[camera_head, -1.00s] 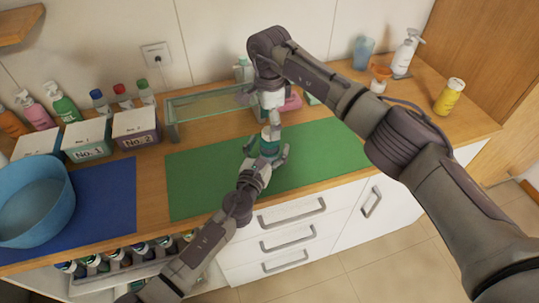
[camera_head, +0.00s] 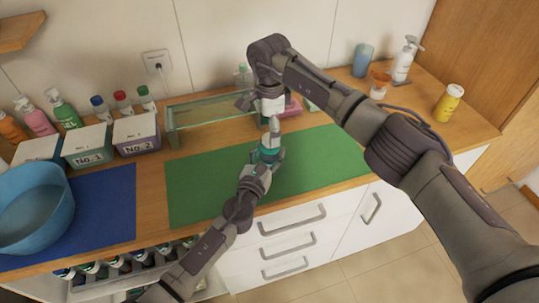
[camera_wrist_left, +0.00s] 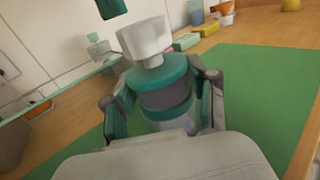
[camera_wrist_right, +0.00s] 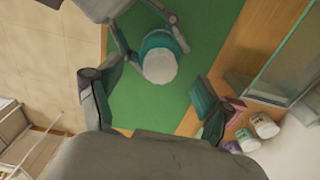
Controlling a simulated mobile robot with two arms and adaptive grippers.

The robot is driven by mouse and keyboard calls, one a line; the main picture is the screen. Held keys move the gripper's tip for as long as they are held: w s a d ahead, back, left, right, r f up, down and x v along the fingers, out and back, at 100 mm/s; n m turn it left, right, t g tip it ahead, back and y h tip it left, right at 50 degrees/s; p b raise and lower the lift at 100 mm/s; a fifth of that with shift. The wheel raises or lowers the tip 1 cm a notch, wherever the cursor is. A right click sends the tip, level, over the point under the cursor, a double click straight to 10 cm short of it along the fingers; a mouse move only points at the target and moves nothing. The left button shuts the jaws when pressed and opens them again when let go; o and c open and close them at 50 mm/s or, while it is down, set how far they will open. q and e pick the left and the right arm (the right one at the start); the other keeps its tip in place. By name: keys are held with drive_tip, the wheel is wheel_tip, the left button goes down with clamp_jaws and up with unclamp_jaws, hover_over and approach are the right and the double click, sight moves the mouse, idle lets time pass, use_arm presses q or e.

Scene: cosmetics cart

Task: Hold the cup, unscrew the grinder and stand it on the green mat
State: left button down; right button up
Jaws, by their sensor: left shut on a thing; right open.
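The grinder and cup stand as one upright piece on the green mat (camera_head: 330,160), with teal rings, a grey band and a white flared top. In the left wrist view I cannot tell exactly where the cup (camera_wrist_left: 172,120) ends and the grinder (camera_wrist_left: 147,40) begins. My left gripper (camera_head: 267,157) is shut around the teal and grey body. My right gripper (camera_wrist_right: 152,82) is open and empty above, pointing down. In the right wrist view the white top (camera_wrist_right: 160,66) lies between its fingers, apart from both. A right teal fingertip also shows in the left wrist view.
A glass-walled tray (camera_head: 205,117) stands behind the mat. Labelled boxes (camera_head: 136,135), bottles and a blue bowl (camera_head: 35,215) on a blue mat (camera_head: 105,205) are at left. A pink block (camera_head: 293,108) lies behind the grippers. The mat's right side is clear.

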sight(269, 150)
drive_tip(key=m, duration=2.4)
drive_tip(key=shift+m, duration=0.3)
drive_tip(key=m, duration=1)
drive_tip(key=shift+m, duration=0.4)
drive_tip(key=m, duration=0.4)
drive_tip(key=shift+m, duration=0.3)
drive_tip(key=shift+f, duration=4)
